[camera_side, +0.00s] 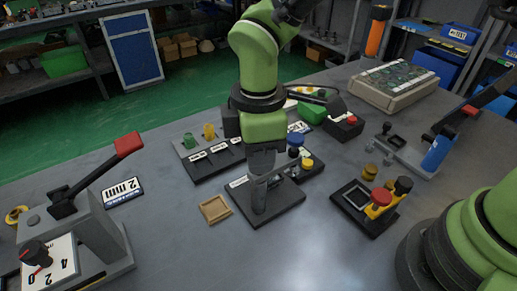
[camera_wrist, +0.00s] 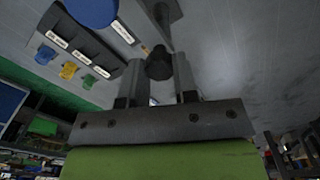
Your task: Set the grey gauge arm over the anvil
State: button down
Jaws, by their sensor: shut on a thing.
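My gripper (camera_side: 261,168) points down over a black base plate (camera_side: 285,208) near the middle of the bench. In the wrist view its two fingers (camera_wrist: 158,82) are closed on a dark round knob (camera_wrist: 159,64). A grey bar (camera_wrist: 160,18) shows beyond the knob; it looks like part of the grey gauge arm, but I cannot tell whether they are joined. In the side view a grey upright part (camera_side: 259,196) stands on the plate, below my gripper. The anvil cannot be made out, and my gripper hides part of the fixture.
Blue and yellow knobs (camera_side: 306,164) stand close behind right. A black block with green and yellow pieces (camera_side: 208,131) is behind left. A tan tray (camera_side: 214,209) lies left. A fixture with a red knob (camera_side: 381,197) is right. A red-handled lever (camera_side: 128,144) stands far left. Front bench is clear.

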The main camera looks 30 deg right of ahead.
jog(key=n, duration=0.4)
jog(key=shift+n, duration=1.8)
jog(key=c, duration=0.9)
grip_release()
notch_tip(320, 180, up, 10)
